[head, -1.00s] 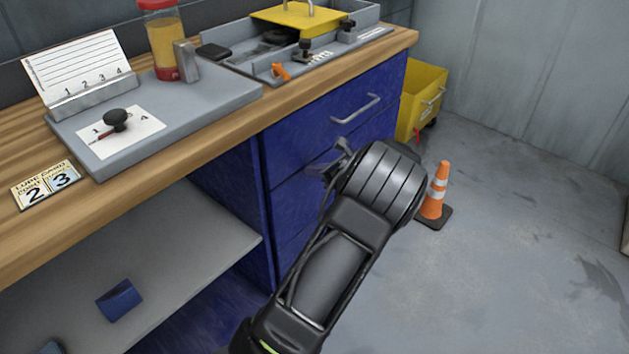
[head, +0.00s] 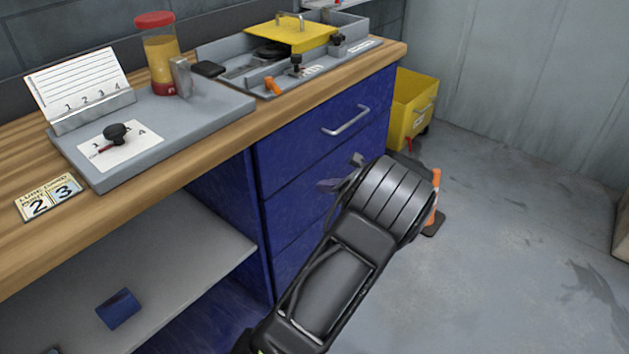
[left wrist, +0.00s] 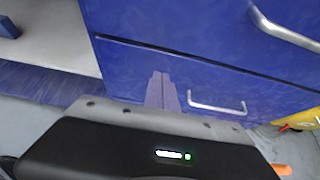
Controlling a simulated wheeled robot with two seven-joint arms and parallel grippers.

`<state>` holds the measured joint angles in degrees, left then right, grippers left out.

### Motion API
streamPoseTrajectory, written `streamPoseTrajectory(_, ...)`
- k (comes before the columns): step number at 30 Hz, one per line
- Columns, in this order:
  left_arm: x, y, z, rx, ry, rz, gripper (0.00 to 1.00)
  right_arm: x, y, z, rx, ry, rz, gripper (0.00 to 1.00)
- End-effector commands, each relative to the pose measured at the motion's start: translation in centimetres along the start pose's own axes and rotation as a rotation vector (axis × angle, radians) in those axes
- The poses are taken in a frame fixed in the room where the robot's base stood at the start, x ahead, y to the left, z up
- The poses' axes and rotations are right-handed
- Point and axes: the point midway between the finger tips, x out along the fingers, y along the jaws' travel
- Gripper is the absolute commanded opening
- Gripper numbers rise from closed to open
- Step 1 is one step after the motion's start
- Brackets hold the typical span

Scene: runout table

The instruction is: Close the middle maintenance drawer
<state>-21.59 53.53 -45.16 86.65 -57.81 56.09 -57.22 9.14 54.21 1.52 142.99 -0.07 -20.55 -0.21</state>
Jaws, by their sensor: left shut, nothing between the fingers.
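The blue middle drawer (head: 290,213) is in the cabinet under the bench, below the top drawer. In the head view its front looks about flush with the cabinet; a small gap cannot be ruled out. Its handle is hidden there by my left arm, but a silver handle (left wrist: 217,106) shows in the left wrist view. My left gripper (head: 342,174) is shut and empty in front of the middle drawer. In the left wrist view its fingers (left wrist: 162,92) point at the blue front, left of the handle; contact cannot be told. My right gripper is out of view.
The top drawer (head: 325,130) looks closed. The wooden bench top (head: 225,143) carries a grey board, a jar and a tray with a yellow lid. A yellow bin (head: 412,105) and an orange cone (head: 436,188) stand right of the cabinet. Open floor lies at right.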

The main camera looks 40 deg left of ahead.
Motion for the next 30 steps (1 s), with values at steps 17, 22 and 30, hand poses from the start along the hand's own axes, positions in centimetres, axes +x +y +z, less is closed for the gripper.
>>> streamPoseTrajectory(17, -7.1, 0.1, -0.1, 0.000, 0.001, 0.005, 0.00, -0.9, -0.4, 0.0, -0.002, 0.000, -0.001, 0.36)
streamPoseTrajectory(22, -7.0, 0.1, -0.1, 0.000, 0.001, 0.005, 0.00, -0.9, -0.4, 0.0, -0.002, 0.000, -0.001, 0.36)
streamPoseTrajectory(30, -7.0, 0.1, -0.1, -0.001, 0.001, 0.004, 0.00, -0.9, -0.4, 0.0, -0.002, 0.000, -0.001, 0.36)
